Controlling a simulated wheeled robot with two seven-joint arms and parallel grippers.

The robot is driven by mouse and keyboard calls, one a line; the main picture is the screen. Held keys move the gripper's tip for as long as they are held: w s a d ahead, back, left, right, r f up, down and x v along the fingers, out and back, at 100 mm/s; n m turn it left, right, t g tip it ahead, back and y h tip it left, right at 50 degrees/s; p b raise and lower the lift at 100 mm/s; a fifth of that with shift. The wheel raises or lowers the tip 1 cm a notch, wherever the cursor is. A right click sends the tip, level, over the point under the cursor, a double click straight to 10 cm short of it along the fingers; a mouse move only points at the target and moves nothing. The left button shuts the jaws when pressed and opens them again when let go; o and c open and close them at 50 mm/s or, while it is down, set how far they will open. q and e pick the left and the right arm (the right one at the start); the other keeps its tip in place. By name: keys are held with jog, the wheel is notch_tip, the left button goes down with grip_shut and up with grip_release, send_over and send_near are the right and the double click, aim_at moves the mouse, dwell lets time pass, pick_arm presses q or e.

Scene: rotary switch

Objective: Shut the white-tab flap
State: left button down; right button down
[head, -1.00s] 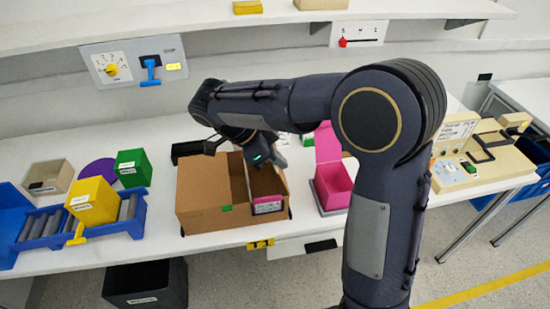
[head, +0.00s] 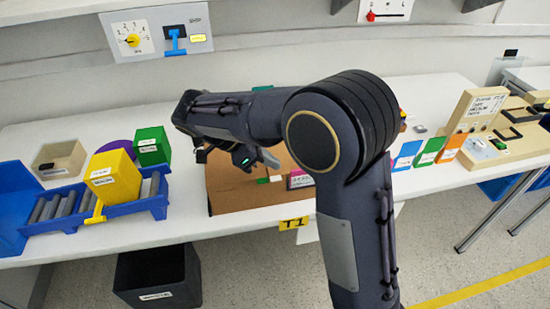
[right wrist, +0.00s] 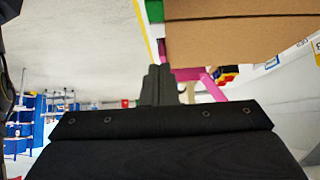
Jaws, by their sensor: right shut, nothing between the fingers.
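The brown cardboard box (head: 235,196) stands mid-table in the head view, partly hidden by my right arm. A green tab (head: 263,181) and a pink labelled tab (head: 300,181) show on it. I cannot make out a white tab, and the flap positions are unclear. My right gripper (head: 270,158) is over the box, shut and empty. In the right wrist view its fingers (right wrist: 158,86) are together, below brown cardboard (right wrist: 240,40) that fills the upper right; I cannot tell whether they touch it. My left gripper is not in view.
A yellow box (head: 113,178) rests on a blue roller tray (head: 65,207) at left, near a green bin (head: 152,146) and beige bin (head: 59,159). Coloured cards (head: 430,151) stand to the right. A switch panel (head: 155,32) is on the back wall. A black bin (head: 158,278) is below.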

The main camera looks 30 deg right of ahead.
aim_at(277, 178)
jog(key=shift+a+f+b, duration=0.2)
jog(key=shift+f+b, duration=0.1)
jog(key=shift+f, duration=0.25)
jog(key=shift+a+f+b, duration=0.15)
jog(key=shift+f+b, duration=0.1)
jog(key=shift+f, duration=0.3)
jog(key=shift+w+a+f+h+b, duration=0.1)
jog(key=shift+a+f+h+b, duration=0.2)
jog(key=shift+f+h+b, duration=0.5)
jog(key=shift+f, duration=0.15)
